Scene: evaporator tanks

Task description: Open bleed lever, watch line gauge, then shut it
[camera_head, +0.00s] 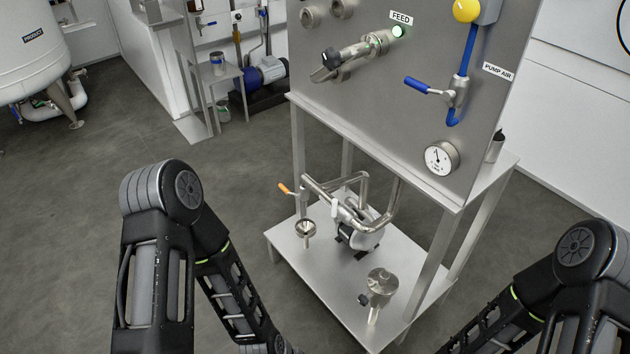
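A small orange-handled lever (286,189) sits on the end of the steel pipework at the lower left of the stand. It points up and left, above a small steel funnel (305,228); no label shows on it. A round white gauge (441,157) with a dark needle is on the lower right of the steel panel (380,100). Its needle points up and slightly left; the figures are too small to read. My two arms come in from the lower left and lower right, apart from the stand. Both grippers are outside the picture.
A blue-handled valve (430,88) labelled PUMP AIR and a steel FEED valve (345,57) project from the panel. A pump (360,229) and a small steel vessel (379,283) stand on the lower shelf (340,290). Stand legs flank the shelf. The floor at left is clear.

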